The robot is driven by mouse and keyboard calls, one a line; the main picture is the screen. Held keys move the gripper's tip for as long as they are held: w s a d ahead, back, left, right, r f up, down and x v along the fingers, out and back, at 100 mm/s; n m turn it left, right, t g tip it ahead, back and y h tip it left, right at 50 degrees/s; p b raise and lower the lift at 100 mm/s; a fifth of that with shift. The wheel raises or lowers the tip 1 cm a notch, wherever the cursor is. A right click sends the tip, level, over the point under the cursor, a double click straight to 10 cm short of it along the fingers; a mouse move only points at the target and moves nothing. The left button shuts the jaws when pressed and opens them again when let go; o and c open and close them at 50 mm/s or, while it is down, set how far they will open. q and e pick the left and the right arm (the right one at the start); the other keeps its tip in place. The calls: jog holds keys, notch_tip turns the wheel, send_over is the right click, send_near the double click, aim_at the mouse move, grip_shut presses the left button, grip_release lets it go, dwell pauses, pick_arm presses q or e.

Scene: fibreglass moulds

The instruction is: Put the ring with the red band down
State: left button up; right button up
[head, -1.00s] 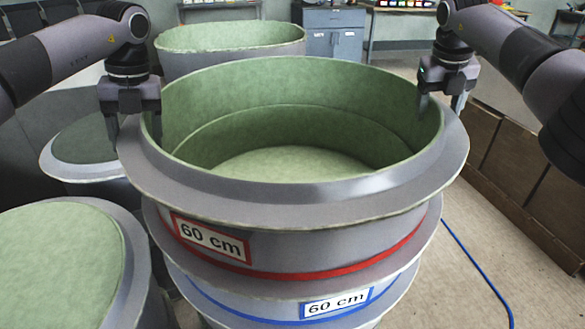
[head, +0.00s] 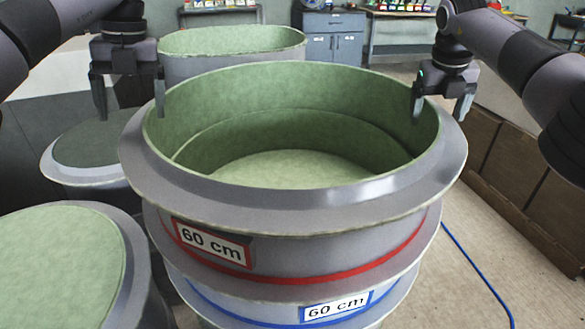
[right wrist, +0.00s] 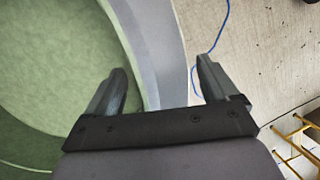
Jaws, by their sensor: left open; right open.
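The ring with the red band (head: 330,270) is a wide grey flanged ring, green inside, with a red-framed "60 cm" label. It rests on a grey ring with a blue band (head: 385,294), also labelled "60 cm". My left gripper (head: 130,108) is open above the rim at the far left, fingers apart from it. My right gripper (head: 440,108) is open at the right rim. In the right wrist view its fingers (right wrist: 160,85) are spread either side of the red-banded ring's grey rim (right wrist: 160,55), one over the green inside and one over the floor. Neither gripper holds anything.
Other green-topped moulds stand at the front left (head: 60,262), left (head: 90,150) and behind (head: 235,42). A blue-grey cabinet (head: 330,42) is at the back. Brown panels (head: 530,190) line the right. A blue hose (head: 475,265) lies on the floor.

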jog(key=shift+v, duration=3.75)
